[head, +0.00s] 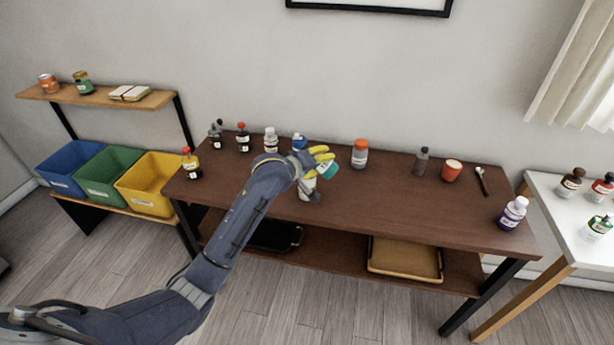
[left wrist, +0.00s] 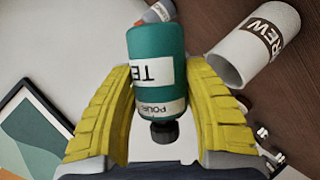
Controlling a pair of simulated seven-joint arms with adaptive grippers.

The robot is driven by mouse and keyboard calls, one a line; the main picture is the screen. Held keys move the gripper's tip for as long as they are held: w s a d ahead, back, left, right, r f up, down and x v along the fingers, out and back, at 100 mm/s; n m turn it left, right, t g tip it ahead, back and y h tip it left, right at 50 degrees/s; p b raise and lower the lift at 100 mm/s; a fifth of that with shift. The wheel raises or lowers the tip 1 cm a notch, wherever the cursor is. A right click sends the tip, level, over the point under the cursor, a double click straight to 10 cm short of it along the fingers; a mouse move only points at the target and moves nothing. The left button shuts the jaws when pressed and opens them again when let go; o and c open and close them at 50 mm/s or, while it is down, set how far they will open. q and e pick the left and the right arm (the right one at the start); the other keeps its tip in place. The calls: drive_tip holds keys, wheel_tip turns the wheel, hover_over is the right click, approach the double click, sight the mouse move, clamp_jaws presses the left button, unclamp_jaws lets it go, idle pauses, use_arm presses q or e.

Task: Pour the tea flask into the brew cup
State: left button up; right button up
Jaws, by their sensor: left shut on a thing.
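The tea flask (left wrist: 150,55) is teal with white labels reading "TE" and "POUR" and has a black cap or spout (left wrist: 164,132). My left gripper (head: 318,164) is shut on the flask, its yellow fingers on either side of it in the left wrist view (left wrist: 160,110). In the head view the flask (head: 329,169) is tilted above the table. The brew cup (left wrist: 250,50) is white with a brown label showing "REW", its open rim apart from the flask. In the head view the cup (head: 307,186) stands on the table just below the gripper, partly hidden. No liquid is visible.
Several bottles stand along the back of the brown table (head: 400,205). An orange-capped jar (head: 360,153) is right of the gripper, and a blue-topped container (head: 299,142) is close behind it. A red cup (head: 451,170) stands farther right. The front middle is clear.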

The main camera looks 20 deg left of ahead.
sight(326, 168)
use_arm(q)
drive_tip(key=shift+r+n+h, duration=0.25)
drive_tip(key=shift+n+h, duration=0.05)
drive_tip(key=shift+n, duration=0.1)
idle(0.7)
drive_tip(key=shift+f, duration=0.1)
drive_tip(key=shift+d+r+m+y, duration=0.1)
drive_tip(key=shift+r+m+y, duration=0.1)
drive_tip(key=shift+m+y, duration=0.55)
drive_tip(key=shift+d+m+y, duration=0.15)
drive_tip(key=shift+m+y, duration=0.3)
drive_tip(key=shift+m, duration=0.1)
drive_tip(key=shift+d+f+m+y, duration=0.15)
drive_tip(key=shift+f+m+y, duration=0.15)
drive_tip(key=shift+m, duration=0.1)
drive_tip(key=shift+s+d+f+m+y, duration=0.1)
drive_tip(key=shift+d+f+m+y, duration=0.15)
drive_tip(key=shift+d+m+y, duration=0.25)
drive_tip(key=shift+s+d+f+m+y, duration=0.1)
drive_tip(key=shift+d+f+m+y, duration=0.2)
drive_tip(key=shift+d, duration=0.25)
drive_tip(key=shift+s+d+f+m+t+y+b, duration=0.15)
drive_tip(key=shift+d+f+m+y, duration=0.25)
drive_tip(key=shift+f, duration=0.75)
drive_tip(key=shift+d+f+m+t+y+b, duration=0.15)
drive_tip(key=shift+d+f+m+y, duration=0.25)
drive_tip(key=shift+f, duration=0.8)
drive_tip(key=shift+s+d+f+m+t+y+b, duration=0.1)
drive_tip(key=shift+d+f+m+t+y, duration=0.3)
drive_tip(key=shift+f, duration=0.75)
